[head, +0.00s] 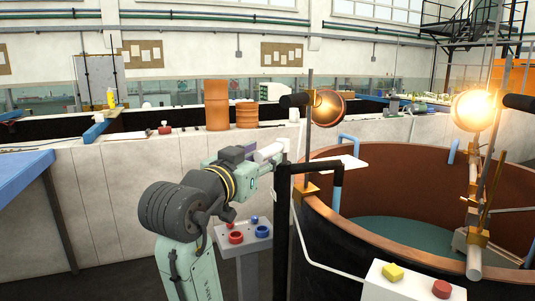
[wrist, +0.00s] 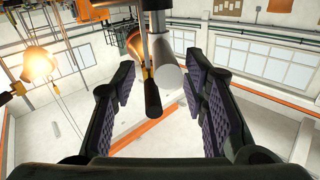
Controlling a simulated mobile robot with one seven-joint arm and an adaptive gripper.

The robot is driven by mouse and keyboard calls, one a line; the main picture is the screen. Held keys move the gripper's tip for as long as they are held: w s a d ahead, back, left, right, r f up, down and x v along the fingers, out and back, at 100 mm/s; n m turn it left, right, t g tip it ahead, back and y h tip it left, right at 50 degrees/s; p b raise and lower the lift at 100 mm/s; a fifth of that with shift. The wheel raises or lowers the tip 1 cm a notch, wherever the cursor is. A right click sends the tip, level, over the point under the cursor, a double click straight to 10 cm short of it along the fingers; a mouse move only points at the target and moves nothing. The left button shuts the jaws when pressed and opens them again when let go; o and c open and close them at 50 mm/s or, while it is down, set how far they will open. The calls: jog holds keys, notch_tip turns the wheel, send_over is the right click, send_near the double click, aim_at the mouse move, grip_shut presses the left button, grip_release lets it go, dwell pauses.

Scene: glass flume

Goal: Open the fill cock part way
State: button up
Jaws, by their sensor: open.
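My gripper (head: 268,168) is raised beside a black standpipe (head: 282,225) at the tub's left side. In the wrist view my gripper (wrist: 159,72) is open, with its two dark padded fingers wide apart. A pale grey cylinder (wrist: 169,84) shows in the gap between them, apart from both pads. The same pale cylinder (head: 269,151) shows in the head view just above the fingers, near the standpipe's top. It looks like the fill cock's handle, but I cannot tell for sure. How far the cock is turned cannot be seen.
The round tub (head: 400,165) lies to the right. A button pedestal (head: 247,252) stands below the arm. A white box with buttons (head: 410,285) is in front.

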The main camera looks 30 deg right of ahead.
jog(key=v, duration=0.8)
jog(key=shift+a, duration=0.15)
jog(key=shift+s, duration=0.1)
jog(key=shift+c, duration=0.2)
